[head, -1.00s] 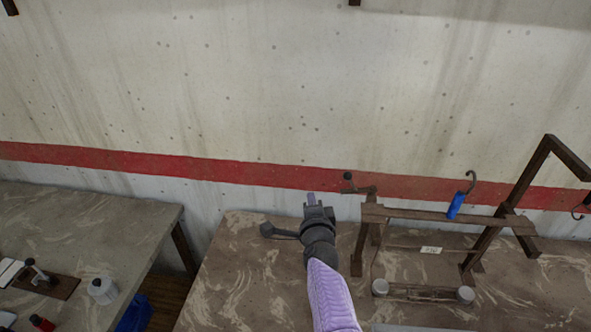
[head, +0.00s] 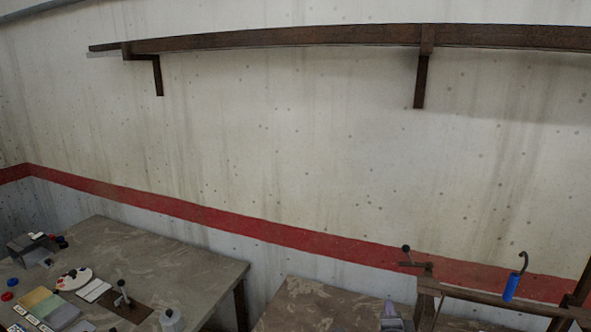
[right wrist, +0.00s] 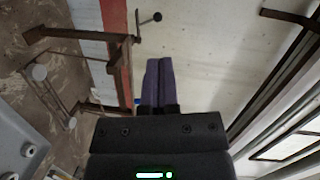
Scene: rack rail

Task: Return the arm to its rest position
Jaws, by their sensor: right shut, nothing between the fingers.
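My left gripper is not in view.
The brown rack (head: 470,291) stands right of my right gripper, with a blue-handled hook (head: 511,286) on its rail. A long wall shelf (head: 300,42) runs above. A grey table (head: 195,270) with small items stands left, across a gap. The wall between is clear.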

